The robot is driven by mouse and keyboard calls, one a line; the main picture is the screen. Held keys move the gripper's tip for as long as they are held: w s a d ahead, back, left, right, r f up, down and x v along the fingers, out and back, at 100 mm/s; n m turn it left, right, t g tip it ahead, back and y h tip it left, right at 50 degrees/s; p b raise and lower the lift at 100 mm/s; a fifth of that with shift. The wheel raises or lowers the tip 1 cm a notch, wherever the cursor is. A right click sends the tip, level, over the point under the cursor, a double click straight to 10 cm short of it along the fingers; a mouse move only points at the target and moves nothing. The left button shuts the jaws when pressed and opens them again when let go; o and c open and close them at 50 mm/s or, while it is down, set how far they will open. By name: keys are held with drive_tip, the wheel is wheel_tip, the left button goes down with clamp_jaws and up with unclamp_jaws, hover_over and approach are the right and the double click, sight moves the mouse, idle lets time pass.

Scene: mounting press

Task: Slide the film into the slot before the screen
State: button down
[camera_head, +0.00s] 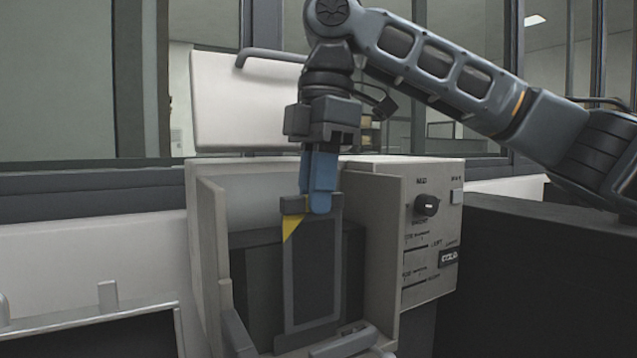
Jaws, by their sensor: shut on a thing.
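My gripper (318,206), with blue fingers, is shut on the top edge of the film (313,265). The film is a dark, upright panel with a grey border and a yellow corner at its upper left. It hangs inside the open front of the beige press (378,190). A dark flat block (257,275), perhaps the screen, stands behind the film. The film's lower edge is close to the grey parts at the bottom of the opening. The slot itself cannot be made out, and I cannot tell whether the film's lower edge is in it.
The press's side walls (212,255) stand close on both sides of the opening. Its white lid (240,105) is raised at the back. A control panel with a knob (427,205) is on the right. A grey-rimmed tray (90,318) lies at lower left.

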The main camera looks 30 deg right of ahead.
idle(0.3)
drive_tip(key=shift+w+p, duration=1.45)
drive_tip(key=shift+w, duration=0.1)
drive_tip(key=shift+f, duration=0.1)
drive_tip(key=shift+f+b, duration=0.3)
drive_tip(key=shift+f, duration=0.75)
drive_tip(key=shift+f, duration=0.9)
drive_tip(key=c, duration=1)
unclamp_jaws()
drive_tip(key=shift+c, duration=0.2)
